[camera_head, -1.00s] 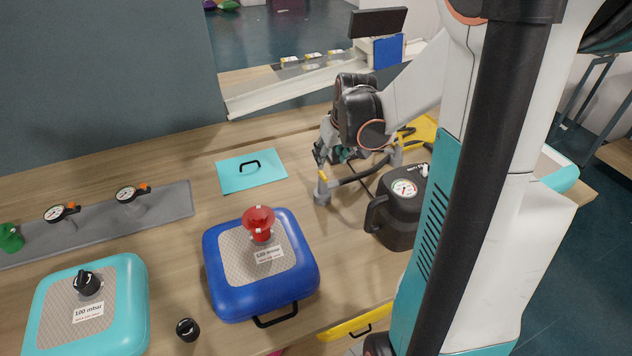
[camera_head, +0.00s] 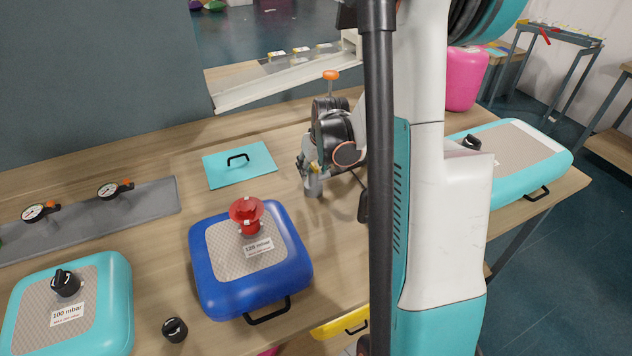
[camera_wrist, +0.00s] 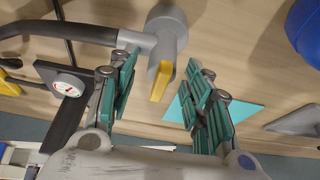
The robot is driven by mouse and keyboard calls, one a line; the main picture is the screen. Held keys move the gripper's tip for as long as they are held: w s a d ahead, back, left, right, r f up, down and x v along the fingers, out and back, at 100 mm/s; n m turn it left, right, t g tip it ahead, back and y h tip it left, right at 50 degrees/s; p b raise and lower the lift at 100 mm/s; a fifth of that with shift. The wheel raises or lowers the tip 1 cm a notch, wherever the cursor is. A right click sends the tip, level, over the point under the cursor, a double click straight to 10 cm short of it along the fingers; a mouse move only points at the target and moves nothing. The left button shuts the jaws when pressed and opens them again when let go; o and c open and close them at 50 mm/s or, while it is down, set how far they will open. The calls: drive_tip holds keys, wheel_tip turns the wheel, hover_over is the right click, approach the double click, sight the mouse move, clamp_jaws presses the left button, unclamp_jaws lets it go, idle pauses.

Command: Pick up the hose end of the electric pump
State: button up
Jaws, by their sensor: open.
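The hose end, a grey nozzle (camera_wrist: 165,38) with a yellow lever (camera_wrist: 161,80), is on the wooden table and joins a dark hose (camera_wrist: 100,35) in the wrist view. In the head view the grey hose end (camera_head: 313,186) shows just below my gripper (camera_head: 307,168). In the wrist view my gripper (camera_wrist: 162,72) is open, with green-padded fingers on either side of the yellow lever; contact cannot be told. The black electric pump with its round gauge (camera_wrist: 68,84) is at the left in the wrist view. My arm hides most of it in the head view.
A turquoise plate with a black handle (camera_head: 222,170) lies left of the gripper. A blue cushion (camera_head: 290,275) with a red valve stands in front, and a turquoise cushion (camera_head: 120,300) front left. Another turquoise cushion (camera_head: 550,158) is at the right.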

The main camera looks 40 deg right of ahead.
clamp_jaws()
drive_tip(key=shift+r, duration=0.1)
